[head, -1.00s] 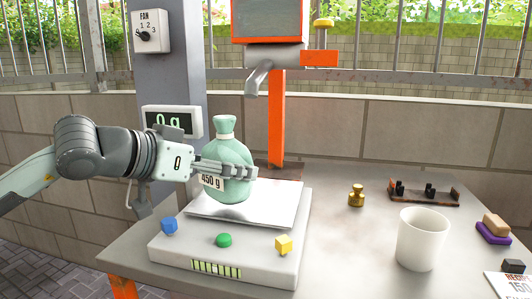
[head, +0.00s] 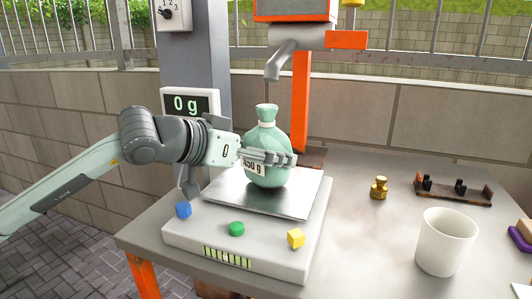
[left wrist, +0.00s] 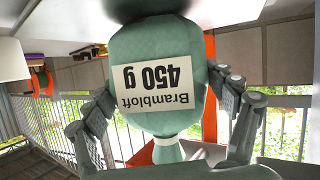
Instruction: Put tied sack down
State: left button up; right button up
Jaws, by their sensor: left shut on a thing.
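The tied sack (head: 267,155) is pale green, upright, with a pinched neck and a white label reading 450 g. It is over the metal pan (head: 218,188) of the white scale (head: 190,238). I cannot tell whether its base touches the pan; the scale's display (head: 188,104) reads 0 g. My left gripper (head: 290,158) is shut around the sack's body from the left. In the left wrist view the sack (left wrist: 155,110) appears upside down between the two fingers, its label reading Brambloft 450 g. My right gripper is not in view.
The scale has blue (head: 183,210), green (head: 237,229) and yellow (head: 296,238) knobs in front. A brass weight (head: 379,188), white cup (head: 446,242) and dark rack (head: 452,190) stand to the right. An orange post (head: 301,105) with a spout (head: 280,62) rises behind the sack.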

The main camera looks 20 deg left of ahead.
pick_arm(q)
jog(key=o, duration=1.3)
jog(key=shift+f, duration=0.1)
jog(key=shift+c, duration=0.2)
jog(key=shift+o, duration=1.2)
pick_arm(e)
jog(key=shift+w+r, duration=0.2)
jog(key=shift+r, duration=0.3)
